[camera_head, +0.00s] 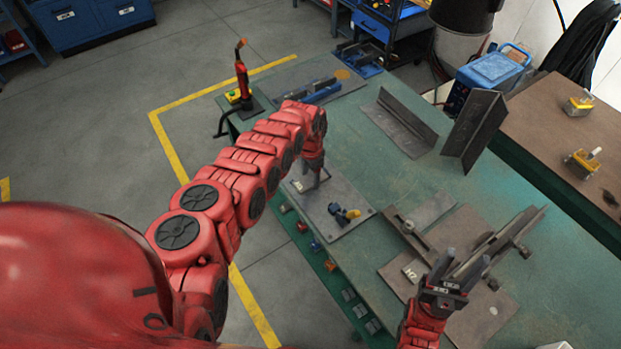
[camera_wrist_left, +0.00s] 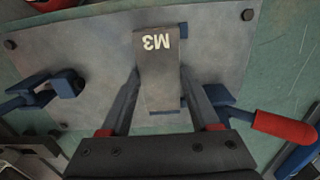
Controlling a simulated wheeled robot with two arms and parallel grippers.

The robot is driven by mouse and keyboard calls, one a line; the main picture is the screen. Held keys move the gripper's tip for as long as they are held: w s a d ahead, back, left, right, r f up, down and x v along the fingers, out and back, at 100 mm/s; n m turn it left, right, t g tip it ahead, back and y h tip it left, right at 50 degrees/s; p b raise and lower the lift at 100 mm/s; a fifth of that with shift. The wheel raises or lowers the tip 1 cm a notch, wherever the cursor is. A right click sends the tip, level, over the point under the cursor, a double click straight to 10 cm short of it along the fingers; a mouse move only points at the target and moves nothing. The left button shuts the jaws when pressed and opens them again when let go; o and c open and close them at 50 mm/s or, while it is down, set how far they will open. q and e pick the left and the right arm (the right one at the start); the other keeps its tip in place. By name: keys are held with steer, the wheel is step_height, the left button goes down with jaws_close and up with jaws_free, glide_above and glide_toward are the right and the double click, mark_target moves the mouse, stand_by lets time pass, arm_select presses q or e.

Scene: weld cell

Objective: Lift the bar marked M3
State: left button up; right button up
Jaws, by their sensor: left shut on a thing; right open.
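The bar marked M3 (camera_wrist_left: 157,48) is a short grey metal bar with white lettering at its end. In the left wrist view it lies between the two fingers of my left gripper (camera_wrist_left: 159,78), which is shut on it. Below it is a grey plate (camera_wrist_left: 95,45); I cannot tell whether the bar touches it. In the head view my left gripper (camera_head: 314,178) points down over this plate (camera_head: 325,222), and the arm hides part of the bar. My right gripper (camera_head: 464,262) is open and empty, above the fixture at the lower right.
A marked plate (camera_head: 402,270) and long bar (camera_head: 512,232) lie near my right gripper. Angle irons (camera_head: 400,122) stand farther back. The green table (camera_head: 375,185) has clear room between.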

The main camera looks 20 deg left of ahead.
mark_target(310, 179)
arm_select(q)
steer(key=shift+r, duration=0.1)
